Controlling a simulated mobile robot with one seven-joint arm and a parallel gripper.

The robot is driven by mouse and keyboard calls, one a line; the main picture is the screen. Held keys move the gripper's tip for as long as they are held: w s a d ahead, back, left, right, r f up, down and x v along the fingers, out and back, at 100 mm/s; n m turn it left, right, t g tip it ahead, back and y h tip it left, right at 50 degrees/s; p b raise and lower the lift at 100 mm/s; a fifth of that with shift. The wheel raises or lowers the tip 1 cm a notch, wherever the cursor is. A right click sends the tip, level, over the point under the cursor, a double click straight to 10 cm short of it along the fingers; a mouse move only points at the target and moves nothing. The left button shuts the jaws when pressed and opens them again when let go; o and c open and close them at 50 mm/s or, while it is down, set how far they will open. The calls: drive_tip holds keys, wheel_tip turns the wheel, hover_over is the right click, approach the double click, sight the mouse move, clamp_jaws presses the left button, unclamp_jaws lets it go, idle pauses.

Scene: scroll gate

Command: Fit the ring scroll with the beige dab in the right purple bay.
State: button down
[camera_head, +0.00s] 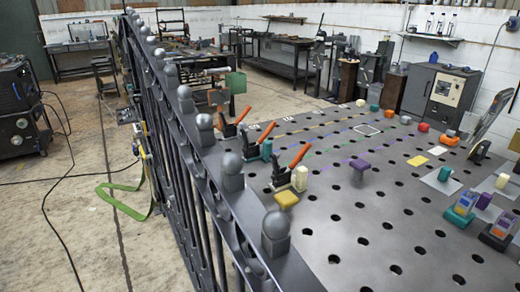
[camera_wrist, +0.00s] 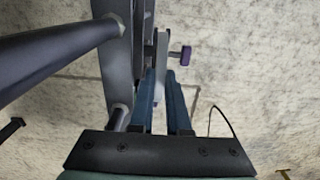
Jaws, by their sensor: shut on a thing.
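The dark metal gate (camera_head: 232,180) runs along the left edge of the perforated table in the head view, topped with ball finials. In the wrist view its dark bars (camera_wrist: 118,60) fill the left side. My gripper (camera_wrist: 163,75) has two blue fingers close together beside the gate, shut on a pale grey metal piece (camera_wrist: 161,45). Much of that piece is hidden by the fingers. I see no beige dab or ring shape on it, so I cannot tell which scroll it is. A purple-ended knob (camera_wrist: 186,53) sticks out to its right. I cannot make out the right purple bay.
Clamps with orange handles (camera_head: 299,155) stand along the gate. A purple knob (camera_head: 359,164), a cream block (camera_head: 300,178) and a yellow block (camera_head: 286,198) are on the table (camera_head: 340,220). Coloured fixtures (camera_head: 464,207) stand at right. The front middle of the table is clear.

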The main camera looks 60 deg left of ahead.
drive_tip(key=shift+f+b, duration=1)
drive_tip(key=shift+f, duration=0.5)
idle(1.6)
drive_tip(key=c, duration=0.8)
unclamp_jaws()
drive_tip(key=shift+r, duration=0.1)
wheel_tip(320, 180, up, 13)
drive_tip(key=p, duration=0.4)
